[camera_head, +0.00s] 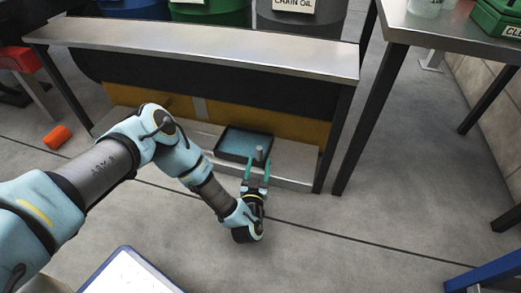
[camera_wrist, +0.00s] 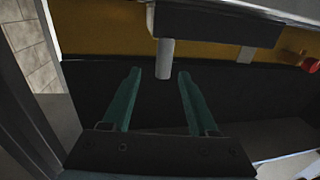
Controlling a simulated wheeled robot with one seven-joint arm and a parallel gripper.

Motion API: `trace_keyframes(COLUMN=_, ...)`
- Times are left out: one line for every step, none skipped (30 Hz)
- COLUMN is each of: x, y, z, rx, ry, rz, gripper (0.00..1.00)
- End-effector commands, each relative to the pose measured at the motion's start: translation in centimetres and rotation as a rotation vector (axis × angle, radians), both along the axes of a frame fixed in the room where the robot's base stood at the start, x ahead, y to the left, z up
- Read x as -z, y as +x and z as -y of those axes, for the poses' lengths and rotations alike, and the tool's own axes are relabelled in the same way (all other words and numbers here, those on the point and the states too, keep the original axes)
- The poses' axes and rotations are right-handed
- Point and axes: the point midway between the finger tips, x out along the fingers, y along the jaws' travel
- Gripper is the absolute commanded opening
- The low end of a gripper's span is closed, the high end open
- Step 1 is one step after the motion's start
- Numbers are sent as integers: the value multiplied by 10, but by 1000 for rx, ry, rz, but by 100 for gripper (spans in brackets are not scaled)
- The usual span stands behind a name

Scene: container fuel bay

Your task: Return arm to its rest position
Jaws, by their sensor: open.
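My arm reaches forward and down toward the low shelf under the metal bench. My gripper (camera_head: 256,168) has two green fingers, spread apart, and it also shows in the wrist view (camera_wrist: 160,73). A small grey cylinder (camera_head: 259,153) is just beyond the fingertips, by the near edge of a dark tray (camera_head: 226,155) with a blue-grey inside. In the wrist view the cylinder (camera_wrist: 165,57) shows past the fingertips, against a dark block. No finger visibly grips it. The cylinder's lower end is partly hidden by the gripper in the head view.
The bench top (camera_head: 200,45) overhangs the shelf (camera_head: 295,163), and its dark legs flank my arm. A second metal table (camera_head: 450,32) stands at the right. An orange object (camera_head: 57,137) lies on the floor at left. Open floor lies to the right of my gripper.

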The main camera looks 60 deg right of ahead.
Motion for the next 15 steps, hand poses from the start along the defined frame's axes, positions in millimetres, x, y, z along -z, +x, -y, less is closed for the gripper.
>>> trace_keyframes(x=-1, y=-4, z=-6, rx=2, ry=3, rz=-1, gripper=60)
trace_keyframes(x=-1, y=-5, z=-9, rx=2, ry=2, rz=-2, gripper=60)
trace_keyframes(x=-1, y=-6, z=-12, rx=1, ry=1, rz=-2, gripper=60)
trace_keyframes(x=0, y=-7, z=-14, rx=1, ry=1, rz=-2, gripper=60)
trace_keyframes(x=0, y=-8, z=-15, rx=1, ry=1, rz=-2, gripper=60)
trace_keyframes(x=0, y=-8, z=-17, rx=1, ry=1, rz=-2, gripper=60)
trace_keyframes(x=0, y=-8, z=-17, rx=1, ry=1, rz=0, gripper=60)
trace_keyframes(x=0, y=-8, z=-18, rx=1, ry=1, rz=0, gripper=60)
trace_keyframes(x=0, y=-8, z=-18, rx=1, ry=1, rz=0, gripper=60)
trace_keyframes(x=0, y=-8, z=-18, rx=1, ry=0, rz=0, gripper=60)
trace_keyframes(x=1, y=-8, z=-18, rx=1, ry=0, rz=0, gripper=60)
trace_keyframes(x=1, y=-8, z=-18, rx=1, ry=0, rz=0, gripper=60)
trace_keyframes(x=1, y=-8, z=-18, rx=1, ry=1, rz=0, gripper=60)
trace_keyframes(x=1, y=-8, z=-18, rx=1, ry=1, rz=0, gripper=60)
trace_keyframes(x=1, y=-8, z=-18, rx=1, ry=1, rz=0, gripper=60)
